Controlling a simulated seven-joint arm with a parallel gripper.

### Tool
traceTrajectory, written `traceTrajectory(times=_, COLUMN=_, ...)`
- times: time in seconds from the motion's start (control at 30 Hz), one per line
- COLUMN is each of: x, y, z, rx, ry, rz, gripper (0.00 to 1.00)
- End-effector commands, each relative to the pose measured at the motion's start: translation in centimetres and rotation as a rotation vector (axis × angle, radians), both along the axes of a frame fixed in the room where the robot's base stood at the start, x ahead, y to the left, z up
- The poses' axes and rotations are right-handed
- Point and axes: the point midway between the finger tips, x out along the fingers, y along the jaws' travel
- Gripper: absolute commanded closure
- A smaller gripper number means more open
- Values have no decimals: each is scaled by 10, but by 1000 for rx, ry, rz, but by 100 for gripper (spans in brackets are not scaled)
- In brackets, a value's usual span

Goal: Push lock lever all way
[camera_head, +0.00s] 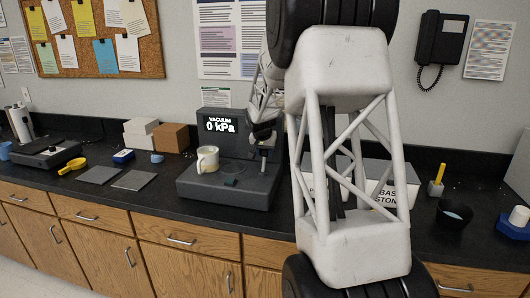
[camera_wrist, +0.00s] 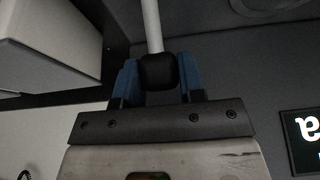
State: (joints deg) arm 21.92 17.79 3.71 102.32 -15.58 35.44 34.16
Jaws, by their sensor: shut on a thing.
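The lock lever, a pale rod (camera_wrist: 151,25) with a black knob (camera_wrist: 158,72), shows in the wrist view. My gripper (camera_wrist: 158,80) has its blue fingers shut on the knob, one on each side. In the head view my gripper (camera_head: 263,133) is at the machine's right side, and my arm hides part of that area. The lever's lower end and pivot cannot be made out.
A cream mug (camera_head: 207,159) stands on the machine's base. Left of it are two grey plates (camera_head: 133,180), a yellow tool (camera_head: 72,166) and boxes (camera_head: 171,137).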

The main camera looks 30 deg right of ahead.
Motion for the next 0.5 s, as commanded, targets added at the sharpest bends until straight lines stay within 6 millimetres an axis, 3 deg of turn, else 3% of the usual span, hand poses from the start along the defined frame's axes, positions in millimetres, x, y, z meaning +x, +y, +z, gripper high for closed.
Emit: traceTrajectory(times=0.5, x=-9, y=9, z=6, rx=-99, ry=-99, rz=2, gripper=88)
